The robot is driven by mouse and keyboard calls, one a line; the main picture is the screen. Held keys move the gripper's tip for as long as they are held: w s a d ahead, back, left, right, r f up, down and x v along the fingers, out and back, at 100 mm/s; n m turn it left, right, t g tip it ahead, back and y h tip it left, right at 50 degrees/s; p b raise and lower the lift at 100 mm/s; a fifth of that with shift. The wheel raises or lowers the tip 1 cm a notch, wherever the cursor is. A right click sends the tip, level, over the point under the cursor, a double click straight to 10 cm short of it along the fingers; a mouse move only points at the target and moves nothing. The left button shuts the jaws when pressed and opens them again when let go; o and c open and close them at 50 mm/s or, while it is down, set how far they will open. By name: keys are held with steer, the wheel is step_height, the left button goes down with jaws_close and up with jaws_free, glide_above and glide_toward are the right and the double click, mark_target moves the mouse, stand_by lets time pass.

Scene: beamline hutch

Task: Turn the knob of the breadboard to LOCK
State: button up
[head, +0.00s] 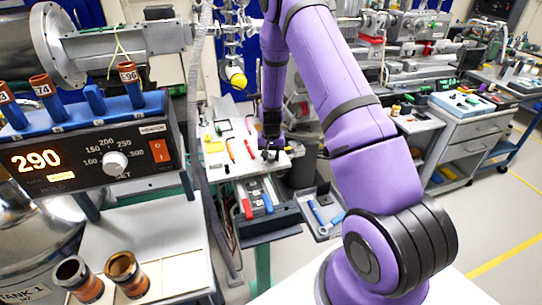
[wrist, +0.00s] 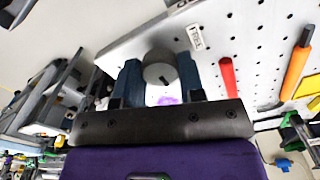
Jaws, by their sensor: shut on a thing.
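The breadboard (wrist: 250,60) is a white plate with rows of holes; in the head view the breadboard (head: 212,170) lies at mid-picture. Its knob (wrist: 158,68) is a grey round piece with a small dark mark on its face. My gripper (wrist: 160,84) has one dark blue finger on each side of the knob and is shut on it. In the head view my gripper (head: 270,150) is at the board's right part, and the knob is too small or hidden to make out. A small label (wrist: 195,37) lies beside the knob; its text is hard to read.
A red-handled tool (wrist: 228,75) and an orange-handled tool (wrist: 297,66) lie on the board near my gripper. An open drawer (head: 270,222) with tools is below the board. A heater box (head: 90,150) showing 290 stands at the left.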

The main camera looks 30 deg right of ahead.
steer(key=o, duration=0.9)
step_height(320, 180, up, 11)
steer(key=shift+f, duration=0.1)
stand_by(0.3)
step_height(320, 180, up, 13)
steer(key=n+t, duration=0.1)
glide_above(271, 156)
steer(key=s+a, duration=0.4)
steer(key=a, duration=0.1)
steer(key=s+a+r+n+t, duration=0.1)
steer(key=s+a+r, duration=0.1)
steer(key=s+r, duration=0.3)
steer(key=s+a+r+n+t, duration=0.1)
steer(key=s+a+r, duration=0.2)
steer(key=r, duration=0.4)
steer(key=s+a+r+n, duration=0.1)
steer(key=s+r, duration=0.1)
steer(key=s, duration=0.5)
steer(key=s+a+r+n+t, duration=0.1)
steer(key=s+a+r, duration=0.1)
steer(key=s, duration=0.6)
steer(key=s+a+r+n+t, duration=0.1)
steer(key=s+a+r+n, duration=0.1)
steer(key=s+r, duration=0.2)
steer(key=shift+s+a+r, duration=0.1)
steer(key=shift+s+r, duration=0.1)
steer(key=shift+s, duration=1.65)
